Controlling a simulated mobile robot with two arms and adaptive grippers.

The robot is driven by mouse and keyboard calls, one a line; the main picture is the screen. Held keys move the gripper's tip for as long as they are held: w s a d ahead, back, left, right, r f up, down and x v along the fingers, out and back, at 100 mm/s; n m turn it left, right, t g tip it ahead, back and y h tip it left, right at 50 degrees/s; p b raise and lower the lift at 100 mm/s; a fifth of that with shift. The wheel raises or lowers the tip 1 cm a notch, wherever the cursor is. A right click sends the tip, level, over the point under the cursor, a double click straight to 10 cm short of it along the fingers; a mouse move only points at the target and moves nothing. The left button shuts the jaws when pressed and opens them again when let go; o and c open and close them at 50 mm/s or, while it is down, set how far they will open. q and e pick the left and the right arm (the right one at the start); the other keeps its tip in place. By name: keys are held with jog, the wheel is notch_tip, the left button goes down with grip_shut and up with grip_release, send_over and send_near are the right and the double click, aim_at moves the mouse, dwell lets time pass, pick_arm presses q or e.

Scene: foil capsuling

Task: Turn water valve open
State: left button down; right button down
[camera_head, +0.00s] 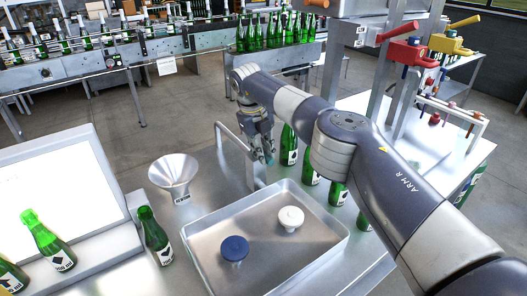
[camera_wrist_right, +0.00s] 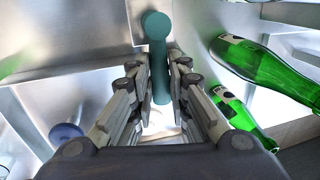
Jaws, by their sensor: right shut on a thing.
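The water valve's teal handle (camera_wrist_right: 158,28) shows in the right wrist view, with a round knob end and a straight bar. My right gripper (camera_wrist_right: 161,62) has its fingers on both sides of the bar and is shut on it. In the head view my right gripper (camera_head: 266,150) points down beside a bent metal pipe (camera_head: 232,137) that rises behind the tray. The gripper covers most of the handle there, so its turn angle cannot be told. My left gripper is not in view.
A metal tray (camera_head: 190,240) holds a blue-topped piece (camera_head: 234,248) and a white-topped piece (camera_head: 290,217). A funnel (camera_head: 173,172) stands to the left. Green bottles (camera_head: 289,143) stand close to my right arm. A lit panel (camera_head: 60,190) is at the left.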

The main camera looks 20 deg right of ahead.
jog(key=c, duration=1.7)
grip_release()
jog(key=shift+w+r, duration=0.1)
jog(key=shift+r, duration=0.1)
jog(key=shift+o, duration=0.9)
jog(key=shift+a+f, duration=0.1)
notch_tip(320, 180, up, 7)
jog(key=a, duration=0.1)
jog(key=shift+s+a+r, duration=0.2)
jog(key=shift+s, duration=0.05)
